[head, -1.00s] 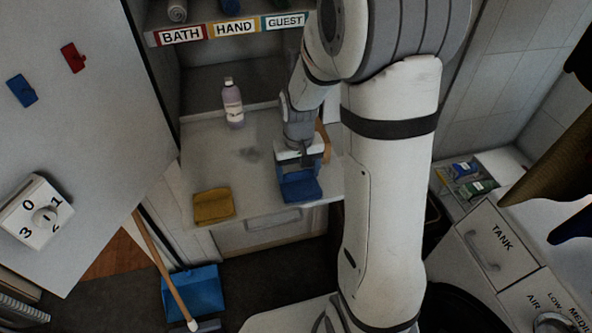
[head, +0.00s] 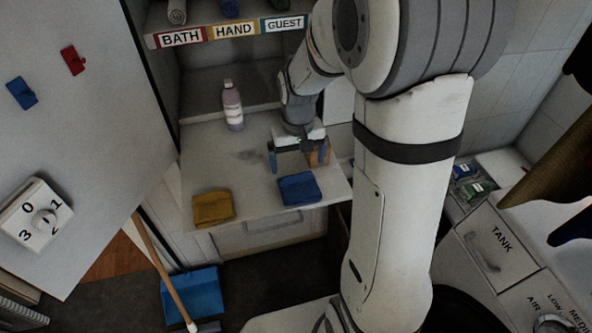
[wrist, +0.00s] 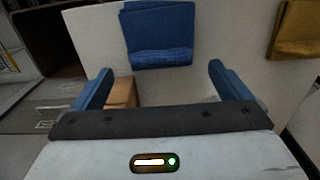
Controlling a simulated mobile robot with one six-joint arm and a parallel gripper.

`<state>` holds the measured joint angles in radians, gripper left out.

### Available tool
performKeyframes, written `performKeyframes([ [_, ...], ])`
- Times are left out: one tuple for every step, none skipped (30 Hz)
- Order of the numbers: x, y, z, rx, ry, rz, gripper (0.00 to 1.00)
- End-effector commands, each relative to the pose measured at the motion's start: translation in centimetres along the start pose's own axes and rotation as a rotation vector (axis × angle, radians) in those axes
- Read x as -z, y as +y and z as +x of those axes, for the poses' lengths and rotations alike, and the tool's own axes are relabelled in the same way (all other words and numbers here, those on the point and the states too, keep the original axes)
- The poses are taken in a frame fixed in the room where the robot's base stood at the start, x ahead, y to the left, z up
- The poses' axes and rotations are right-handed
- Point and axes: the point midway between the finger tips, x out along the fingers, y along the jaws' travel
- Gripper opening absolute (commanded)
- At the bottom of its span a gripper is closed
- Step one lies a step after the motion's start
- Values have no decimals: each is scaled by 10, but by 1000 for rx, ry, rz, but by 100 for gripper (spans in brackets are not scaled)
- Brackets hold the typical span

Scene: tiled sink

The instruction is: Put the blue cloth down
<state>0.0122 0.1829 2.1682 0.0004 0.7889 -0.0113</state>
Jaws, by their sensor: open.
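The blue cloth (head: 299,188) lies folded on the pale counter (head: 250,205), near its front edge. In the wrist view the blue cloth (wrist: 158,36) lies beyond my fingertips, apart from them. My gripper (head: 298,160) is open and empty, just behind the cloth in the head view. Its two blue fingers stand wide apart in the wrist view (wrist: 160,82), with bare counter between them and a brown block partly behind the left finger.
A yellow cloth (head: 213,208) lies left of the blue one on the counter. A bottle (head: 233,106) stands behind. The brown block (head: 318,154) is close to my gripper's right finger. A labelled shelf (head: 232,30) hangs above the counter's back.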

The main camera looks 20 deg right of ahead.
Motion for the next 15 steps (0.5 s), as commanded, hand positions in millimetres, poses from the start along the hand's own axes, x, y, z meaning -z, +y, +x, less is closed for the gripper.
performKeyframes([
  [1,0,-13,0,6,0,97],
  [0,0,-20,0,5,0,97],
  [1,0,-28,0,5,0,97],
  [1,0,-34,0,5,0,97],
  [0,0,-39,0,4,0,97],
  [0,0,-46,0,4,-1,97],
  [0,0,-51,0,4,-1,97],
  [0,0,-55,0,3,-1,97],
  [0,0,-60,0,2,-1,97],
  [0,0,-62,0,1,-1,97],
  [0,0,-65,0,1,-1,97],
  [0,0,-68,0,2,-1,97],
  [-1,0,-70,0,3,-1,97],
  [-3,0,-73,0,5,-1,97],
  [-8,0,-76,0,11,-1,97],
])
